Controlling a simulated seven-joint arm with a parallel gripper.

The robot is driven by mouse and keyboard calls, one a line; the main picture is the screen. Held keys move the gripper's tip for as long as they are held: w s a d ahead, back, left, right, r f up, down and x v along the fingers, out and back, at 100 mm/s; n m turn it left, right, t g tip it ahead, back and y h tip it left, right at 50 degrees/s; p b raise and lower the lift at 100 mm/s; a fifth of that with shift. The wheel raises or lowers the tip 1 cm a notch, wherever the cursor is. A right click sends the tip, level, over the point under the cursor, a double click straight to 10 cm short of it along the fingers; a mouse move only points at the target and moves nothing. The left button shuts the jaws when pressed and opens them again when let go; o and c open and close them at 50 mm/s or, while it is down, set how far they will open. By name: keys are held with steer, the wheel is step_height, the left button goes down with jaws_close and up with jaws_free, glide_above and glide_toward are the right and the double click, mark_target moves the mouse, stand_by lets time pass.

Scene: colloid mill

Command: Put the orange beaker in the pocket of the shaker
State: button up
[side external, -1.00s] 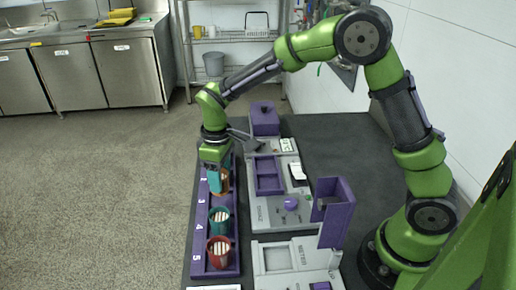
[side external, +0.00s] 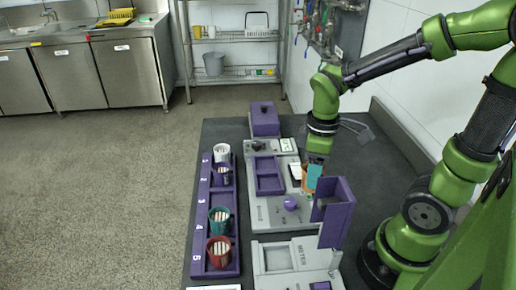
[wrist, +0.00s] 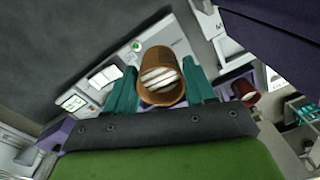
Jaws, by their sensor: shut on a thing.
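My gripper (side external: 314,178) has teal fingers and is shut on the orange beaker (side external: 305,182), holding it above the right side of the grey machine and behind the purple upright box. In the wrist view the orange beaker (wrist: 151,68) sits between the two fingers, with pale strips visible inside its mouth. I cannot read which machine is the shaker. The middle grey machine (side external: 262,212) has a purple frame (side external: 269,187) with recesses, a purple knob (side external: 291,202) and a small display (side external: 288,145). The recesses look empty.
A purple rack (side external: 232,262) on the left holds white (side external: 222,153), dark (side external: 225,176), green (side external: 219,220) and red (side external: 219,252) cups, with a bare gap mid-rack. A tall purple open box (side external: 337,210) stands near my gripper.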

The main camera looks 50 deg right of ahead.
steer(key=shift+n, duration=0.5)
steer(key=w+f, duration=0.1)
steer(key=w, duration=0.3)
steer(key=w+f, duration=0.1)
steer(key=w, duration=0.3)
steer(key=w+f, duration=0.1)
steer(key=w, duration=0.3)
steer(key=shift+w+d+f, duration=0.2)
steer(key=shift+w+f, duration=0.25)
steer(key=shift+f, duration=1.7)
steer(key=shift+f, duration=0.15)
steer(key=o, duration=1.1)
steer(key=shift+c, duration=0.2)
